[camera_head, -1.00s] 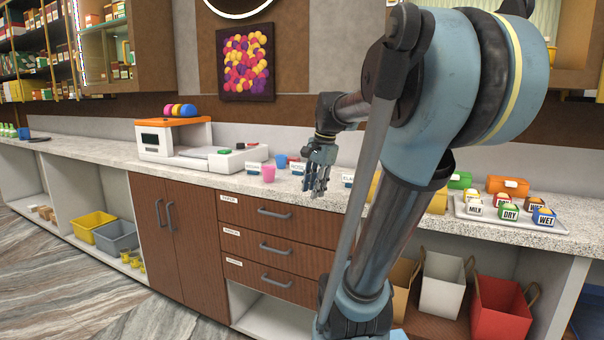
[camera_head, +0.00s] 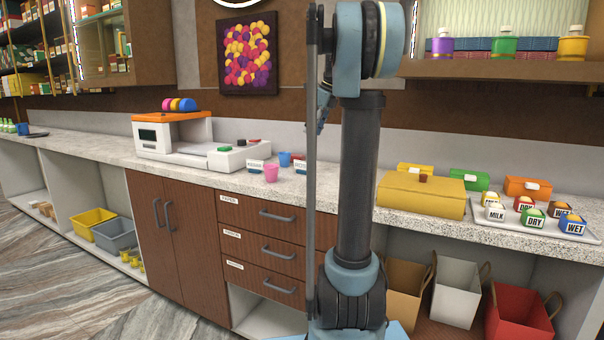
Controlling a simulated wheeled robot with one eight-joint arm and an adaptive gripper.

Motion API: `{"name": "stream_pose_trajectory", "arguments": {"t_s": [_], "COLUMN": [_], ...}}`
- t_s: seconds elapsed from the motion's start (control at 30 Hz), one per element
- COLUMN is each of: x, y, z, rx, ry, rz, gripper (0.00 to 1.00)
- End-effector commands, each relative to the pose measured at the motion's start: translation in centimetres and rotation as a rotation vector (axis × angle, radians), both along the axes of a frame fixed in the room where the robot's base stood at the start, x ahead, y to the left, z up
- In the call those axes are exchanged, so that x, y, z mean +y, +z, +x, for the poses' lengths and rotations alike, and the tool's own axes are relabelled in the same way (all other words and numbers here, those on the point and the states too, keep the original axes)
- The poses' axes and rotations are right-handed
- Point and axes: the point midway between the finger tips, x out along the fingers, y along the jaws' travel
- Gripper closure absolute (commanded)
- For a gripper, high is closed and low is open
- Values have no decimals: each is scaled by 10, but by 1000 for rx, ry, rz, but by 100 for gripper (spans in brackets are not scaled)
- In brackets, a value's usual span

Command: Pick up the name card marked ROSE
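Two small white name cards stand on the counter (camera_head: 110,153) in the head view, a left card (camera_head: 255,166) and a right card (camera_head: 300,167). Their lettering is too small for me to read surely, so I cannot tell which card says ROSE. A pink cup (camera_head: 271,173) and a blue cup (camera_head: 285,159) stand between them. My arm rises upright in front of the counter and hides the strip right of the cards. Only a little of my gripper (camera_head: 323,110) shows beside my upper arm, above the counter. Its fingers are mostly hidden, and I cannot tell whether it holds anything.
A white machine with an orange top (camera_head: 172,135) stands left of the cards. Right of my arm are a yellow box (camera_head: 420,195) and a tray (camera_head: 510,228) of labelled small boxes. Bags, including a red one (camera_head: 518,310), stand below. A shelf (camera_head: 500,68) hangs above.

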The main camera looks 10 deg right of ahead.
Motion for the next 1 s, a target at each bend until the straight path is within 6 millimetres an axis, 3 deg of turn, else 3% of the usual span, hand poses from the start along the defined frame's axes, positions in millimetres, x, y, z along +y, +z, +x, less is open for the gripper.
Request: {"name": "stream_pose_trajectory", "arguments": {"t_s": [0.5, 0.83, 1.0], "x": [22, 28, 31], "y": [-83, -104, -126], "z": [22, 28, 34], "rx": [-2, -1, -2], "ry": [0, -1, 0], "rz": [-1, -1, -1], "gripper": [72, 72, 72]}}
